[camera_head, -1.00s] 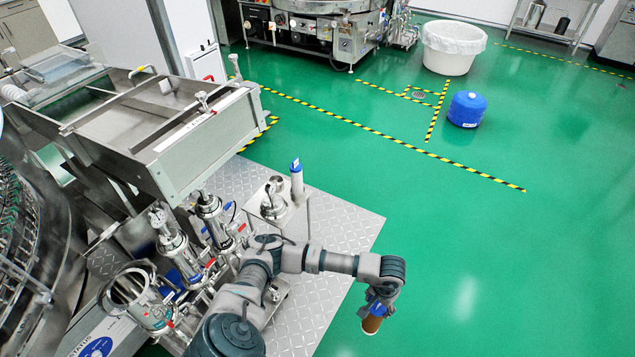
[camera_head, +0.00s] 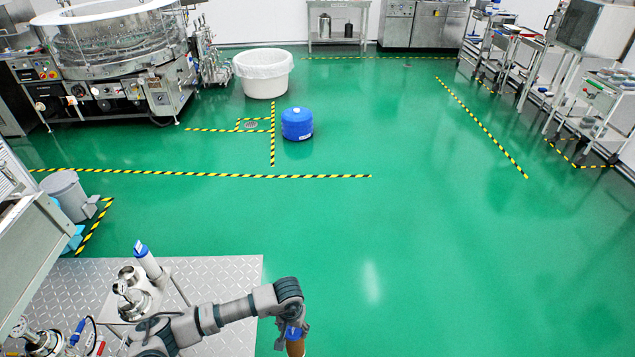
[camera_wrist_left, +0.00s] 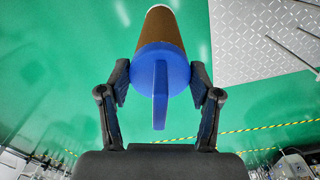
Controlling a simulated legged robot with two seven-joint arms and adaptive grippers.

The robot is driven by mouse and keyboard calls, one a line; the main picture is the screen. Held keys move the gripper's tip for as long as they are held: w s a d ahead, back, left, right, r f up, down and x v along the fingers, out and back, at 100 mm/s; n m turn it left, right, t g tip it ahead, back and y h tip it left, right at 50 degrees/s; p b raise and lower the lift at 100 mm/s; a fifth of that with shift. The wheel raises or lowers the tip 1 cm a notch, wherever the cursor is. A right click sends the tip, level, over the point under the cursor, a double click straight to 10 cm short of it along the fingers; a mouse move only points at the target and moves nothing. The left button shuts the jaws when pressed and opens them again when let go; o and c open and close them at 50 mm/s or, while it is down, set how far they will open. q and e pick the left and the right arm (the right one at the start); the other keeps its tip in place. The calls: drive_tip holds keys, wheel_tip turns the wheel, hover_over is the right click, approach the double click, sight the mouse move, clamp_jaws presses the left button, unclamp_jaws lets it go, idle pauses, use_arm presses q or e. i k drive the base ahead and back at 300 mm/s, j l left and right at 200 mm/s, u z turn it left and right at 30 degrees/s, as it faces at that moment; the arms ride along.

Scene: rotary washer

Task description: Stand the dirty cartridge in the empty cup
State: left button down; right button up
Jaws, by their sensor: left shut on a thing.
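The dirty cartridge (camera_head: 296,347), brown with a blue cap, hangs below my left gripper (camera_head: 293,333) near the bottom of the head view, partly cut off by the frame. In the left wrist view, my left gripper (camera_wrist_left: 160,88) is shut on the cartridge's blue cap, and its brown body (camera_wrist_left: 160,38) reaches away from the fingers. It is held over green floor, right of the metal platform. Steel cup-like vessels (camera_head: 131,274) stand on the platform at lower left; I cannot tell which is the empty cup. My right gripper is not in view.
A white cartridge with a blue cap (camera_head: 147,260) stands beside the steel vessels. The tread-plate platform (camera_head: 215,275) ends left of the held cartridge. A blue drum (camera_head: 297,124) and a white tub (camera_head: 262,75) stand farther back.

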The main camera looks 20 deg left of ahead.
sight(128, 276)
drive_tip(key=i+j+u, duration=0.15)
drive_tip(key=i+u, duration=0.2)
drive_tip(key=i, duration=0.2)
drive_tip(key=i+u, duration=0.3)
drive_tip(key=i, duration=0.3)
drive_tip(key=i+u, duration=0.45)
drive_tip(key=i, duration=0.3)
drive_tip(key=i+l+u, duration=0.2)
drive_tip(key=i+u, duration=0.3)
drive_tip(key=i, duration=0.2)
drive_tip(key=i+u, duration=0.3)
drive_tip(key=i+l+u, duration=0.1)
drive_tip(key=i+u, duration=0.2)
drive_tip(key=i, duration=0.25)
